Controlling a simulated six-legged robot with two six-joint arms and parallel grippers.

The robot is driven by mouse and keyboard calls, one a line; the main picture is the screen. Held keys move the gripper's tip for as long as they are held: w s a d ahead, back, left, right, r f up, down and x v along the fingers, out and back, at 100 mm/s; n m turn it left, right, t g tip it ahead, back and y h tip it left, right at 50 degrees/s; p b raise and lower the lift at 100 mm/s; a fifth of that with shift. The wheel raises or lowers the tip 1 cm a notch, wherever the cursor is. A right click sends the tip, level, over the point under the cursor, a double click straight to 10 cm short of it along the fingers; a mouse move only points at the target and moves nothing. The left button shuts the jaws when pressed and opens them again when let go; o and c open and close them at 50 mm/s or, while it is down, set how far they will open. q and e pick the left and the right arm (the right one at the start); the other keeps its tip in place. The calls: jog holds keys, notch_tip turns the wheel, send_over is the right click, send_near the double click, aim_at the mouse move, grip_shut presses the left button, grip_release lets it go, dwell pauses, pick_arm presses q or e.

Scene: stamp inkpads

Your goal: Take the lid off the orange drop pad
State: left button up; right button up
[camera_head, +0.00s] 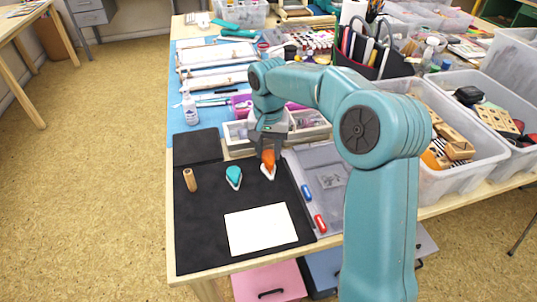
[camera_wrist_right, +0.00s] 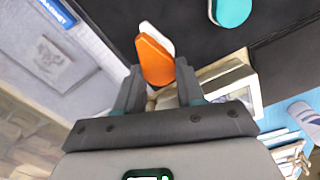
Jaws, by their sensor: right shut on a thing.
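The orange drop pad shows as an orange teardrop lid (camera_head: 268,158) over a white base (camera_head: 268,174) on the black mat (camera_head: 205,240). In the right wrist view the orange lid (camera_wrist_right: 155,60) sits between my fingers, and the white base (camera_wrist_right: 148,31) shows beyond its far edge. My right gripper (camera_head: 267,147) comes down from above and is shut on the orange lid. I cannot tell whether lid and base still touch. My left gripper is not in view.
A teal drop pad (camera_head: 233,176) lies left of the orange one, with a wooden stamp (camera_head: 190,180) farther left. White paper (camera_head: 260,229) lies in front. A clear case (camera_head: 320,180) lies right; a compartment tray (camera_head: 238,147) stands behind the gripper.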

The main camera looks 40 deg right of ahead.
aim_at(268, 153)
notch_tip(268, 153, up, 17)
jog(key=p, duration=0.5)
